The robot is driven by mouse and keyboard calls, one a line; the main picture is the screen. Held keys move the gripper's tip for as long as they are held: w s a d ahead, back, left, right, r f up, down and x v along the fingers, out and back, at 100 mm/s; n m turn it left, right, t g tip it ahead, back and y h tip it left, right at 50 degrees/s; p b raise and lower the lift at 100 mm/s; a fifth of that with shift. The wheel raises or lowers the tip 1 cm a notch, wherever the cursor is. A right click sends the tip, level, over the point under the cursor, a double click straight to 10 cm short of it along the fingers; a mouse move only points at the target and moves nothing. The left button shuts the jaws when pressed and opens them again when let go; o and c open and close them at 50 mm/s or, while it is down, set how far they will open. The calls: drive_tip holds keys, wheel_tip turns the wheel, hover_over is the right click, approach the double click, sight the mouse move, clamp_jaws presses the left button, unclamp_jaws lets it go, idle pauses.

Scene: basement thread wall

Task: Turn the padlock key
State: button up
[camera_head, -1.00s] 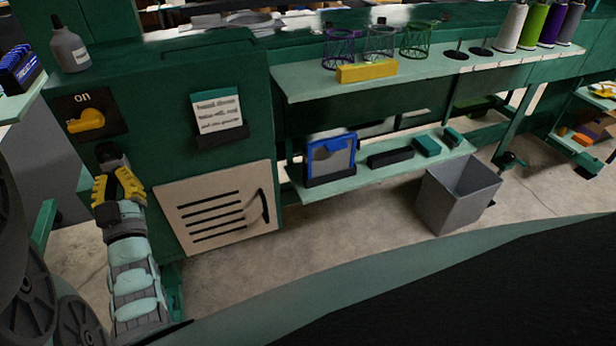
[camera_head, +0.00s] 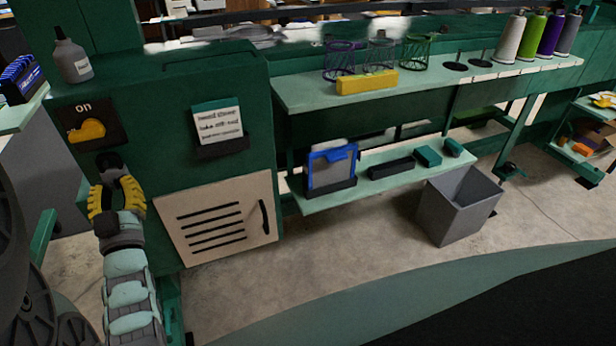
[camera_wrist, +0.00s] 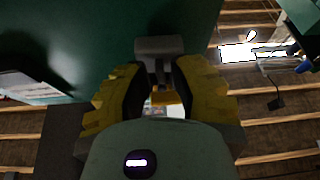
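No separate key can be made out for certain. A small dark grey fitting (camera_head: 109,163), which may be the padlock, sits on the green cabinet below the "on" panel. In the wrist view a grey block (camera_wrist: 160,47) with a narrower stem stands against the green face, just beyond my fingertips. My gripper (camera_head: 115,188) is just below the fitting, its yellow fingers apart. In the wrist view the gripper (camera_wrist: 162,72) straddles the stem with gaps at the sides. A small yellow-orange piece (camera_wrist: 166,98) shows between the fingers; I cannot tell what it is.
The yellow "on" knob (camera_head: 87,130) is just above my gripper. A note holder (camera_head: 218,125) and a slotted cream panel (camera_head: 216,219) are on the cabinet to the right. A bottle (camera_head: 73,58) stands on top. Shelves and a grey bin (camera_head: 457,207) are farther right.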

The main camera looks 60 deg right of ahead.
drive_tip(key=v, duration=1.2)
